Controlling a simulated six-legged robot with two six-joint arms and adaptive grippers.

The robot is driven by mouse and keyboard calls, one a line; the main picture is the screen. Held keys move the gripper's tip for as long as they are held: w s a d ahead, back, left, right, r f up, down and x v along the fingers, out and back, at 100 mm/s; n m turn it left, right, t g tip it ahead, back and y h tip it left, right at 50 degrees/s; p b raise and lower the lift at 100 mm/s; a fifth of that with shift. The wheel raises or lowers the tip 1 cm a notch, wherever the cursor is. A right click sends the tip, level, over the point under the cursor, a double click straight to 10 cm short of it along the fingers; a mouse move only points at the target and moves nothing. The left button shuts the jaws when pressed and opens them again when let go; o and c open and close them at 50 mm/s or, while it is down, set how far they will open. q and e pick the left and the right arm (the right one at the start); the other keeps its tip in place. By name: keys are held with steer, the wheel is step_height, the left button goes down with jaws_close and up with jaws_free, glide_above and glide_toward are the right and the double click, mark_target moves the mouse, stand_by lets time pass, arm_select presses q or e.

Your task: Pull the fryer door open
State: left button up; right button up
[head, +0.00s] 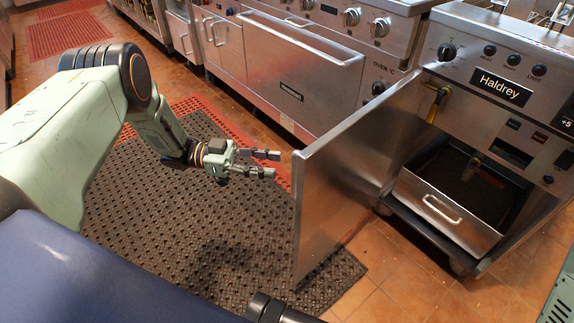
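The fryer (487,55) stands at the right, a steel unit with a "Haldrey" label, knobs and buttons. Its steel door (345,175) is swung wide open, standing out from the left side of the cabinet. Inside the open cabinet a drawer or pan with a handle (442,208) and a yellow-handled valve (437,102) show. My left gripper (277,164) is open and empty, its two fingers apart, just left of the door's free edge with a small gap. The door's handle is not visible from here. My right gripper is not in view.
A black perforated mat (190,215) covers the floor left of the door, with a red mat (205,112) behind it. A steel range with an oven (290,80) lines the back. Tiled floor (400,290) is clear in front of the fryer.

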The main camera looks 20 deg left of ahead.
arm_select(q)
steer(key=v, duration=0.5)
stand_by(0.4)
